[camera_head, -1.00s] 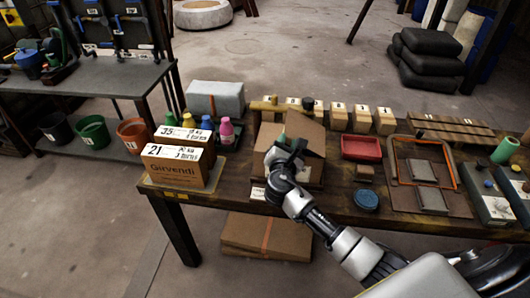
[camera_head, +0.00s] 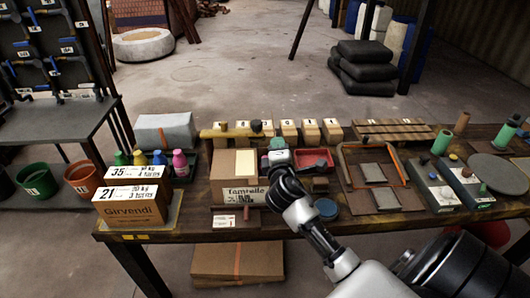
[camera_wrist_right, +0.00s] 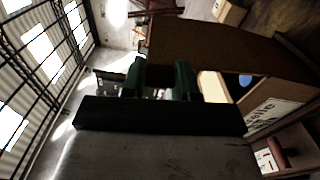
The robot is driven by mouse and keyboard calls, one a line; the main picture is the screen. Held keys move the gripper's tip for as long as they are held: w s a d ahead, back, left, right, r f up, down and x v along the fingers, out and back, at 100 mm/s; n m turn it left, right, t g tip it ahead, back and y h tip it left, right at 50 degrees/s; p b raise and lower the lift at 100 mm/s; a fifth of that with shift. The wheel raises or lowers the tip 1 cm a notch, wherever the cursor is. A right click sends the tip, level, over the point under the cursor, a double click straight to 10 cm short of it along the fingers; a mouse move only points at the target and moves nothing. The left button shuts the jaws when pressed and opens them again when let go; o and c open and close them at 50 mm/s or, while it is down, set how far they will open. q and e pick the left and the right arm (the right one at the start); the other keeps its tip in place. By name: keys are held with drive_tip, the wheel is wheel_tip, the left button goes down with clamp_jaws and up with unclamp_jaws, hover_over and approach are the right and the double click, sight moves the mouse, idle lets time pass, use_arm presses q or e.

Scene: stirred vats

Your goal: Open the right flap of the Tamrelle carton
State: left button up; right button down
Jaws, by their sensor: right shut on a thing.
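The Tamrelle carton (camera_head: 239,194) stands on the workbench, its printed front toward me. Its top shows brown board on the left and a pale strip in the middle. Part of its label also shows in the right wrist view (camera_wrist_right: 271,115). My right gripper (camera_head: 280,160) is at the carton's right top edge. In the right wrist view its green fingers (camera_wrist_right: 160,80) are shut on a brown board panel, which looks like the right flap (camera_wrist_right: 225,48). My gripper hides part of that edge in the head view, so the flap's exact angle is unclear. My left gripper is not in view.
Left of the carton stand colored bottles (camera_head: 180,163) and a Girvendi box (camera_head: 135,212). A red tray (camera_head: 318,158) and a blue round lid (camera_head: 326,208) lie to the right. Small numbered boxes (camera_head: 289,133) line the back. A flat carton (camera_head: 238,262) lies below the bench.

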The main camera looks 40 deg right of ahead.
drive_tip(key=s+d+f+m+b, duration=0.1)
drive_tip(key=s+d+f+m, duration=0.1)
drive_tip(key=s+d+m, duration=0.2)
drive_tip(key=shift+s+d+m, duration=0.4)
drive_tip(key=shift+d+m, duration=1.15)
drive_tip(key=shift+m, duration=0.25)
drive_tip(key=c, duration=1.1)
unclamp_jaws()
drive_tip(key=shift+f, duration=0.1)
drive_tip(key=b+v, duration=0.1)
drive_tip(key=v, duration=1)
drive_tip(key=shift+w+b, duration=0.1)
drive_tip(key=shift+b, duration=0.3)
